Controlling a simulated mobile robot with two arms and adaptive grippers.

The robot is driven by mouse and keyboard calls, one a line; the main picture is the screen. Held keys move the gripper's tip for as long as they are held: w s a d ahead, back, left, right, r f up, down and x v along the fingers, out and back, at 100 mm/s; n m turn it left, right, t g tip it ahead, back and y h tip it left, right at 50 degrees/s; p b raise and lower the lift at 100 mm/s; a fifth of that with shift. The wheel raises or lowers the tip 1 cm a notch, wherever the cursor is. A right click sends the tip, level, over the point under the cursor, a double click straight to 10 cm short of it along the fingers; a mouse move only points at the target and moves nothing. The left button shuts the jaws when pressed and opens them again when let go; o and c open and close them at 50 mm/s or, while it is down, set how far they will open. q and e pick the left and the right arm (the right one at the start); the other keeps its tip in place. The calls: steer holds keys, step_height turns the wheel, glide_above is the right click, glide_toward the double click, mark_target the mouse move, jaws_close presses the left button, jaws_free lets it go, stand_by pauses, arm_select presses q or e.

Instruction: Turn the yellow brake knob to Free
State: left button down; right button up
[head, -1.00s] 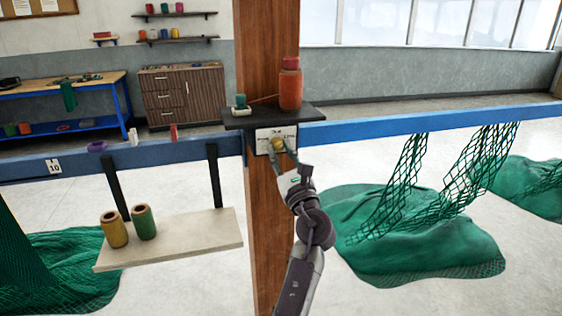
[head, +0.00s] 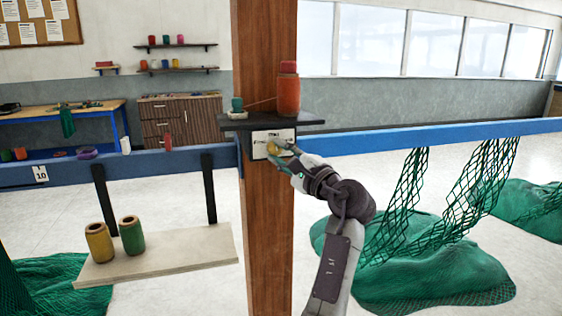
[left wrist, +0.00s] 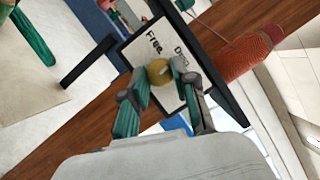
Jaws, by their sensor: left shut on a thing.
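The yellow brake knob (head: 273,149) sits on a white label plate (head: 262,140) on the wooden post, below a small dark shelf. In the left wrist view the knob (left wrist: 159,71) is round, and the plate (left wrist: 146,42) shows the word "Free" and a second word partly hidden by a finger. My left gripper (head: 277,154) has its fingers on both sides of the knob and is shut on it; it also shows in the left wrist view (left wrist: 161,85). The arm reaches in from the lower right of the post. My right gripper is not in view.
The dark shelf (head: 308,120) above the plate holds an orange spool (head: 287,93) and a small green one. A blue rail (head: 420,136) runs on both sides of the post (head: 268,220). Green nets (head: 430,275) hang at right.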

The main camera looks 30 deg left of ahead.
arm_select(q)
steer(key=n, duration=0.3)
steer(key=n+g+h, duration=0.1)
steer(key=shift+r+n, duration=0.25)
steer(key=shift+n, duration=0.15)
steer(key=n+h, duration=0.2)
steer(key=n, duration=0.1)
steer(key=shift+r+p, duration=0.15)
steer(key=shift+p, duration=0.15)
steer(key=shift+n+h, duration=0.3)
steer(key=shift+n, duration=0.7)
